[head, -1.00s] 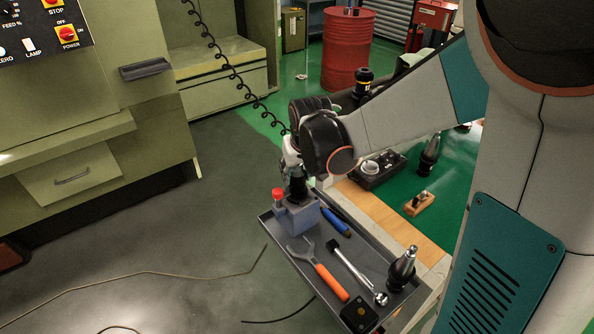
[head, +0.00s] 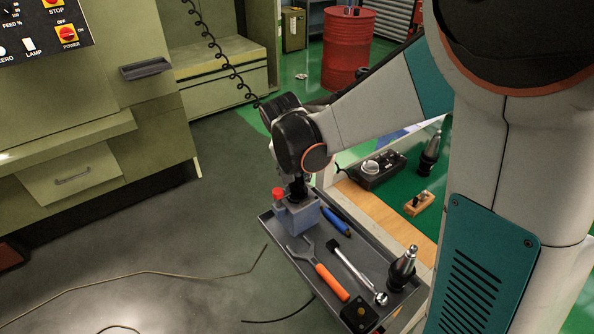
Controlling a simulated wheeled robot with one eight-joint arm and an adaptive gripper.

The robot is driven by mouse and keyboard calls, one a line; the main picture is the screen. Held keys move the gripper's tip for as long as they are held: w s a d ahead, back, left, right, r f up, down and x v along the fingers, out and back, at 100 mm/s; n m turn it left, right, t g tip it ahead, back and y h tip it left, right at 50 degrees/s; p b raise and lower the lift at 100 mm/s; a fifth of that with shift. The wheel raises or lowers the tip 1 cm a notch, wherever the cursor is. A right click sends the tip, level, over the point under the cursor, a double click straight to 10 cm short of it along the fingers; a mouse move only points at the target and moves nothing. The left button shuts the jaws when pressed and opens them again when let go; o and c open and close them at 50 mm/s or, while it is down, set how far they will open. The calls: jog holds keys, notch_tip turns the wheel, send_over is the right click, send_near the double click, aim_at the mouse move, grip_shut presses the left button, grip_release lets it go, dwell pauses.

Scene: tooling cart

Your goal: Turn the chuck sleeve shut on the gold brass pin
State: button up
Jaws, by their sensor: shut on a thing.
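The black chuck sleeve (head: 298,191) stands upright in a grey holder block (head: 297,214) with a red knob (head: 278,194), at the far left end of the tray. My gripper (head: 297,181) points down over the block and is shut on the chuck sleeve. The wrist hides most of the fingers and the upper part of the sleeve. I cannot make out the gold brass pin; the gripper and wrist cover the top of the chuck.
The grey tray (head: 290,250) also holds a blue-handled tool (head: 335,221), an orange-handled wrench (head: 331,281), a ratchet (head: 356,270), a tool holder (head: 402,268) and a black box (head: 359,315). A wooden block (head: 419,203) and black control box (head: 378,170) sit right on green.

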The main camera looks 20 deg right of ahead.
dwell(0.3)
jog(key=o, duration=1.1)
jog(key=shift+c, duration=0.2)
jog(key=v, duration=1.2)
jog(key=s+d+f+n+t+y+b, duration=0.1)
jog(key=s+n, duration=0.2)
jog(key=s, duration=0.6)
jog(key=s+d+f+n+t+y+b, duration=0.1)
jog(key=s+n, duration=0.3)
jog(key=s, duration=0.6)
jog(key=shift+d+f+t+y, duration=0.2)
jog(key=shift+d+t+y, duration=0.15)
jog(key=shift+t, duration=0.35)
